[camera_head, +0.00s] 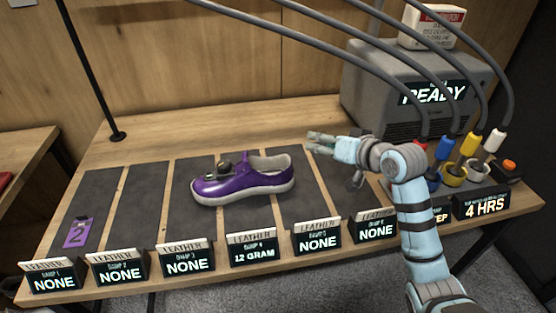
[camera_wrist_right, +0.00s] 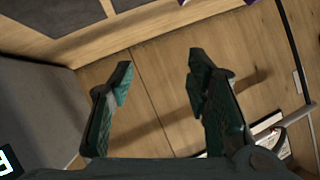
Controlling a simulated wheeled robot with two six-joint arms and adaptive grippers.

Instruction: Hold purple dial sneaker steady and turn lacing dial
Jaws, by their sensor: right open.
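The purple sneaker (camera_head: 240,187) with a pale sole lies on a dark mat strip in the middle of the bench, its toe to the left. A small dark lacing dial (camera_head: 225,168) shows on top of it. My right gripper (camera_head: 312,142) is open and empty, above the bench to the right of the sneaker, apart from it. In the right wrist view its two dark fingers (camera_wrist_right: 158,78) are spread with only wood behind them. A bit of purple (camera_wrist_right: 248,2) shows at that view's top edge. My left gripper is not in view.
A row of black label displays (camera_head: 253,250) lines the bench's front edge. A grey machine (camera_head: 390,95) marked READY stands at the back right, with cables leading to coloured plugs (camera_head: 468,145). A purple tag (camera_head: 77,233) lies at the left. The left mat strips are otherwise clear.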

